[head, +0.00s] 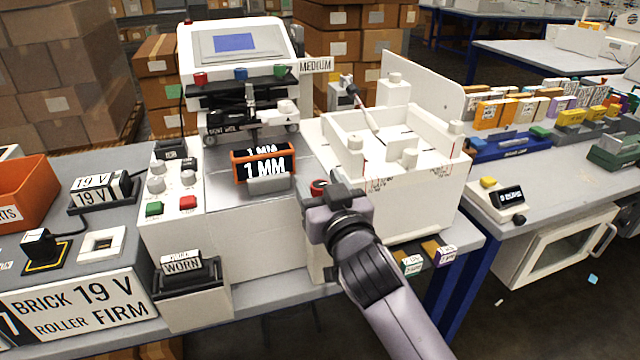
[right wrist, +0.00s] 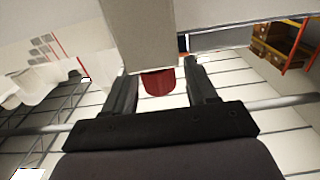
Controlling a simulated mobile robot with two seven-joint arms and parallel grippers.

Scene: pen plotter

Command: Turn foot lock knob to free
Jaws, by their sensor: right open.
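A red knob (head: 318,187) shows on the front of the white machine, at the right of the orange "1 MM" block; I take it for the foot lock knob. Its lock or free marking is not readable. My right gripper (head: 337,193) is at the knob and partly covers it in the head view. In the right wrist view the red knob (right wrist: 158,83) sits between the two black fingers of my open right gripper (right wrist: 162,85), with gaps on both sides. My left gripper is not in view.
The white open-topped frame (head: 445,150) stands right of the gripper. The orange-framed "1 MM" block (head: 262,165) is left of it. A control panel with green (head: 154,208) and red buttons is further left. Small labelled blocks (head: 438,252) sit under the machine's right side.

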